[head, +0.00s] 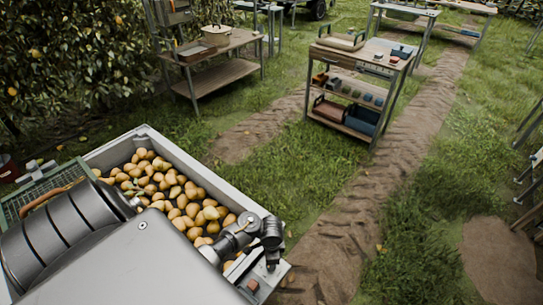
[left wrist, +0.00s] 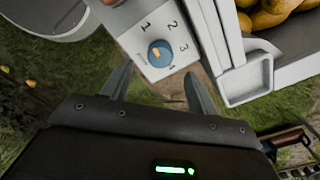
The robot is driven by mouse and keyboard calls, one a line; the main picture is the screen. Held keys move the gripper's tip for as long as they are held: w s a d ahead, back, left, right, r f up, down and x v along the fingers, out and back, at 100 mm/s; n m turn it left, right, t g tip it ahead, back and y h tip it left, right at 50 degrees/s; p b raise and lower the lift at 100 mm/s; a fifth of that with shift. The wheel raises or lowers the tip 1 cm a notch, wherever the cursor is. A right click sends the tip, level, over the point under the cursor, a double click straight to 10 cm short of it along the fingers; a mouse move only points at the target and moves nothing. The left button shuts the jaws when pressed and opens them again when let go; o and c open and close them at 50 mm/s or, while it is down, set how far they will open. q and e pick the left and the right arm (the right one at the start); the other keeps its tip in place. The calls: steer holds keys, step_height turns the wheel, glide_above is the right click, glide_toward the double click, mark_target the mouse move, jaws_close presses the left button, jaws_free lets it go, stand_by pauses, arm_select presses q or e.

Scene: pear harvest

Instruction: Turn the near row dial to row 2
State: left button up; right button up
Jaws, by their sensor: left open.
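The row dial (left wrist: 160,54) is a round blue knob with an orange mark, on a white panel (left wrist: 133,43) printed with 1, 2 and 3 in the left wrist view. The orange mark lies left of the knob's centre, on the side of the 1; its exact setting is hard to tell. My left gripper (left wrist: 158,73) is open and empty, its two fingers apart on either side below the dial, not closed on it. In the head view my left gripper (head: 270,235) hangs by the crate's near right corner. My right gripper is not in view.
A pale crate (head: 100,155) full of pears (head: 165,185) stands beside my arm. A green mesh tray (head: 45,187) is at its left. A shelved cart (head: 352,85) and a wooden bench (head: 228,72) stand farther off on grass. The dirt path (head: 350,215) is clear.

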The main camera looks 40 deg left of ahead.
arm_select(q)
step_height(320, 180, down, 5)
steer(key=shift+r+b, duration=0.1)
steer(key=shift+b, duration=0.6)
steer(key=shift+f, duration=0.8)
steer(key=c, duration=1)
